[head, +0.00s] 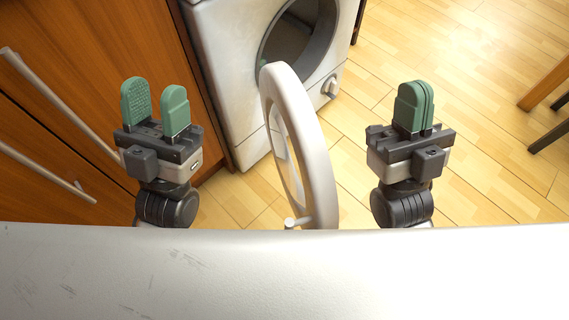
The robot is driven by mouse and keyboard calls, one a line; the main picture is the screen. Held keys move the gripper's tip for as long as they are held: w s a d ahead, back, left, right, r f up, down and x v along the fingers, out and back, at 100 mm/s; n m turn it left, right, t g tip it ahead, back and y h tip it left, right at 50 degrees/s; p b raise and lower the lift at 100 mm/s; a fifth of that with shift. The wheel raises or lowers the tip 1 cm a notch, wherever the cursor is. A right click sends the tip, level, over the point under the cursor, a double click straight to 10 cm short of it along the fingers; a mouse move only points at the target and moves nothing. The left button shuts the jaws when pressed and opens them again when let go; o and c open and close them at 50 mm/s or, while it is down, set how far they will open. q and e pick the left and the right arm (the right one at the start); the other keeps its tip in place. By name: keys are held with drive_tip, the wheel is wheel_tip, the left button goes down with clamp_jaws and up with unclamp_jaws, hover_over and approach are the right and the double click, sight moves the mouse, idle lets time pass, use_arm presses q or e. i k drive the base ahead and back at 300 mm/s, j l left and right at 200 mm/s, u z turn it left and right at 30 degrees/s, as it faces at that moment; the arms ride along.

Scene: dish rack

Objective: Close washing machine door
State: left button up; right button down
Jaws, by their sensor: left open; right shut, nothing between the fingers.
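The white washing machine (232,75) stands at the top centre with its round dark opening (293,42) uncovered. Its round white door (322,168) is swung open and seen nearly edge-on, between my two grippers. My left gripper (155,105) is open and empty, left of the door and in front of the wooden cabinet. My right gripper (416,106) is shut with nothing in it, right of the door. Neither gripper touches the door as far as I can see. The door's lower end is hidden behind the white surface in front.
Wooden cabinets (90,60) with long metal handles (52,95) stand close on the left. A white surface (290,275) fills the bottom of the view. The wood floor (480,120) on the right is clear up to wooden furniture legs (545,88) at the right edge.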

sight(315, 205)
drive_tip(key=k+l+u, duration=0.3)
drive_tip(key=k+l, duration=0.4)
drive_tip(key=i+j, duration=0.35)
drive_tip(key=j, duration=0.1)
